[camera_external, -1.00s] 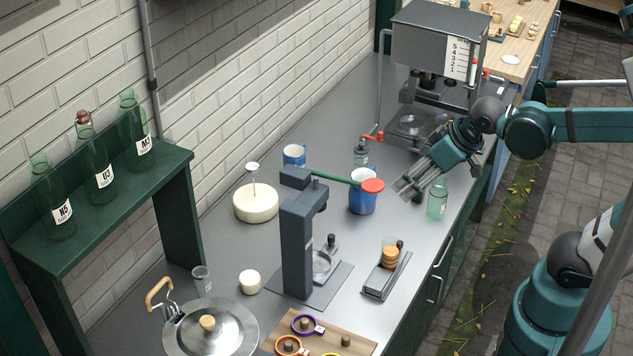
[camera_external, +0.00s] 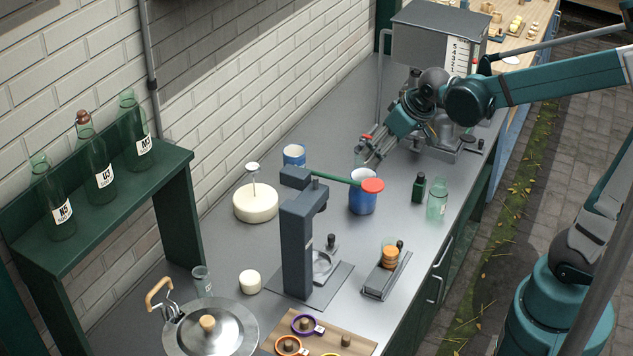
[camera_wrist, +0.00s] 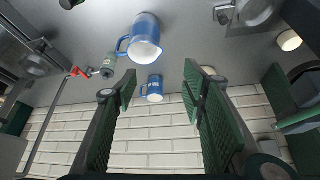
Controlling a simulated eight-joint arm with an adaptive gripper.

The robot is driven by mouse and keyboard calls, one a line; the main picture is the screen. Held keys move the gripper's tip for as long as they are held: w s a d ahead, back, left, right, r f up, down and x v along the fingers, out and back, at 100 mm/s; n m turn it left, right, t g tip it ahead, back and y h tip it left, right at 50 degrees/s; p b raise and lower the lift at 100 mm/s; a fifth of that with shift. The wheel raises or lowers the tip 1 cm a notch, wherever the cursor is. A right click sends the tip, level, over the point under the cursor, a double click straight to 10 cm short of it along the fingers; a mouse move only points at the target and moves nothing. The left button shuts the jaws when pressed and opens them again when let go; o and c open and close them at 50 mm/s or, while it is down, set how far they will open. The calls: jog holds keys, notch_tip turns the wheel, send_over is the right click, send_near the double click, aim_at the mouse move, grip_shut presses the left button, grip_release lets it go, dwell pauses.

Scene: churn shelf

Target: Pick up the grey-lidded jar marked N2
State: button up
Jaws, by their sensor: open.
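My gripper (camera_external: 368,154) is open and empty, over the counter close behind the blue cup under the red-ended green arm. In the wrist view its two green-padded fingers (camera_wrist: 160,88) are spread wide. A small grey-topped jar (camera_wrist: 107,70) with a pale label shows there, left of the fingers, beside a red tap handle. It is outside the gap between the fingers, and its mark is too small to read. In the external view my gripper covers the place of this jar.
A blue mug (camera_wrist: 145,36) and another blue mug (camera_wrist: 152,88) are near the jar. A dark bottle (camera_external: 418,188) and a clear jar (camera_external: 437,203) stand to the right. The grey press (camera_external: 296,240) stands in front; the brick wall (camera_wrist: 150,125) is behind.

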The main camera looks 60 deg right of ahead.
jog(key=w+d+f+m+g+p, duration=0.1)
jog(key=w+d+f, duration=0.2)
jog(key=w+d, duration=0.15)
jog(key=w+d+f+m, duration=0.1)
jog(key=w+d+f, duration=0.3)
jog(key=d, duration=0.2)
send_over(361, 159)
jog(key=s, duration=0.2)
notch_tip(361, 159, down, 8)
jog(key=shift+d+m+g+h+p, duration=0.25)
jog(key=shift+m+g+h+p, duration=0.05)
jog(key=shift+m+g+p, duration=0.1)
jog(key=shift+x, duration=1.25)
jog(key=shift+b+x, duration=0.3)
jog(key=shift+x, duration=2.35)
jog(key=shift+w+r, duration=0.1)
jog(key=shift+w, duration=0.05)
